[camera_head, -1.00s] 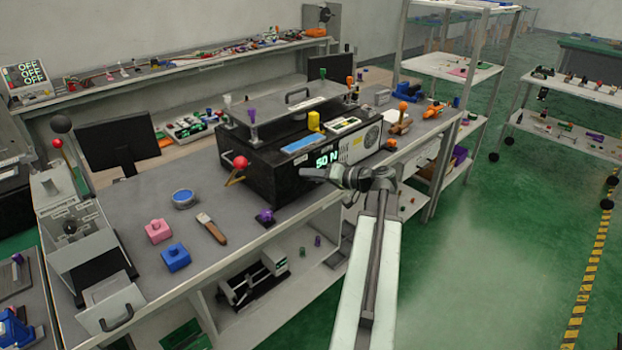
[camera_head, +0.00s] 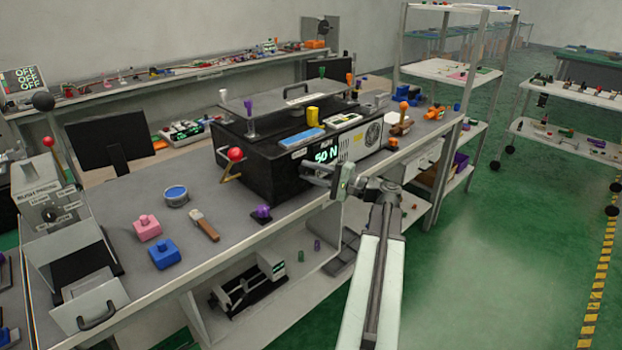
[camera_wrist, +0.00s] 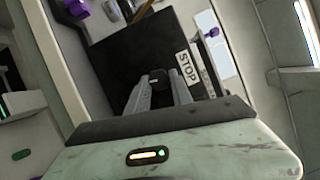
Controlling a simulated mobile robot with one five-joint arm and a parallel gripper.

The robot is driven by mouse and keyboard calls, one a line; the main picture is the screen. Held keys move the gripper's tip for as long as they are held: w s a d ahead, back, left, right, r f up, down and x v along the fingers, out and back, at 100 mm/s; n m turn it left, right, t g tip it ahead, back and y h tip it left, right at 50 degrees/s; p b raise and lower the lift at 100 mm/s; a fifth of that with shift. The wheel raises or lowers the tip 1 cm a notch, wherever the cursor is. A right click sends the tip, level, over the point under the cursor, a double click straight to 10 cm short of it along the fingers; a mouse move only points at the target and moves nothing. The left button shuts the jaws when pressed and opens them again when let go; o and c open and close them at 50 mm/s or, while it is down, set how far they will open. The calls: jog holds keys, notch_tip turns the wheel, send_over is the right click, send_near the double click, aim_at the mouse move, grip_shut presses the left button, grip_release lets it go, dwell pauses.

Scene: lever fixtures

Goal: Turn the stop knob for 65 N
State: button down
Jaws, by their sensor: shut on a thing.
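The black box-shaped machine (camera_head: 265,165) stands on the bench, with a lit display (camera_head: 326,154) that reads 50 N. In the wrist view a white label (camera_wrist: 187,67) reading STOP is on the machine's dark front. The small dark stop knob (camera_wrist: 158,76) is left of that label, between the two grey fingers. My gripper (camera_wrist: 161,84) is shut on the knob, and the view is rolled over. In the head view my gripper (camera_head: 317,180) is at the machine's front face, below the display. The knob is hidden there.
A red-ball lever (camera_head: 235,154) stands at the machine's left front corner. A purple knob (camera_head: 262,211) sits near the bench edge. Pink (camera_head: 147,229) and blue (camera_head: 164,255) blocks lie farther left. The floor (camera_head: 480,250) to the right is clear.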

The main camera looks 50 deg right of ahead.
jog(key=shift+a+f+m+t+b, duration=0.15)
jog(key=shift+m+t+b, duration=0.3)
jog(key=shift+m, duration=0.45)
jog(key=shift+d+f+m+t+b, duration=0.1)
jog(key=shift+m+t+b, duration=0.15)
jog(key=shift+m+b, duration=0.55)
jog(key=shift+r+m, duration=0.1)
jog(key=shift+m, duration=0.2)
jog(key=c, duration=1.1)
grip_release()
jog(key=b+v, duration=0.1)
jog(key=v, duration=0.6)
jog(key=shift+s, duration=0.4)
